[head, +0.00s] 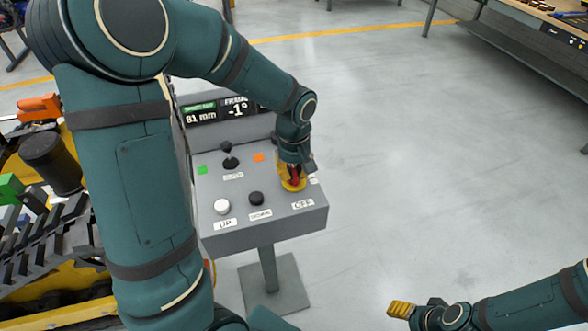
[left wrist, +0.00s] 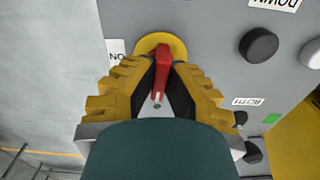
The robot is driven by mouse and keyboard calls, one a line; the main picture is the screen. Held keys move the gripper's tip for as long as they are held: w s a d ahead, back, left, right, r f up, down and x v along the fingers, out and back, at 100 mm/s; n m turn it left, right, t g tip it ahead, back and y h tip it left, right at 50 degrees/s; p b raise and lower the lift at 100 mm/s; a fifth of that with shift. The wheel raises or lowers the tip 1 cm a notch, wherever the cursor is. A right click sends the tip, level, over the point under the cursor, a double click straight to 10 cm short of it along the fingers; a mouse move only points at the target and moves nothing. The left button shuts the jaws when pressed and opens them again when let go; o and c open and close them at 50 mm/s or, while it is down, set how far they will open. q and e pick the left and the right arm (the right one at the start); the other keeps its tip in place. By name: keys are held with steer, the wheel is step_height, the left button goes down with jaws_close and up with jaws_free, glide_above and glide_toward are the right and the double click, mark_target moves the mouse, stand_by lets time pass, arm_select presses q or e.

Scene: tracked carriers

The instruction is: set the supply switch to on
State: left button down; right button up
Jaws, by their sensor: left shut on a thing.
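The supply switch is a red handle (left wrist: 162,66) on a round yellow plate (left wrist: 153,43), set on the grey control panel (head: 237,238). In the head view the yellow plate (head: 291,184) is mostly covered by my left gripper (head: 294,172). My left gripper (left wrist: 158,90) is shut on the red handle, with a yellow finger on each side of it. An "OFF" label (head: 302,204) is at the panel's front right. A label reading "ON" (left wrist: 116,47) sits beside the plate in the left wrist view. My right gripper (head: 402,310) is at the lower right, its opening unclear.
A tracked carrier (head: 40,250) is at the left. The floor right of the panel is clear.

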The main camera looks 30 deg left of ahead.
mark_target(294, 170)
arm_select(q)
steer(key=m+p, duration=0.1)
steer(key=m, duration=0.4)
steer(key=m+p, duration=0.2)
steer(key=m, duration=0.3)
steer(key=shift+m, duration=0.3)
steer(key=m+p, duration=0.2)
steer(key=m, duration=0.3)
steer(key=shift+m, duration=0.4)
steer(key=shift+f+m, duration=0.1)
steer(key=shift+m, duration=0.2)
steer(key=c, duration=1)
jaws_free()
step_height(294, 170, up, 12)
steer(key=shift+r, duration=0.1)
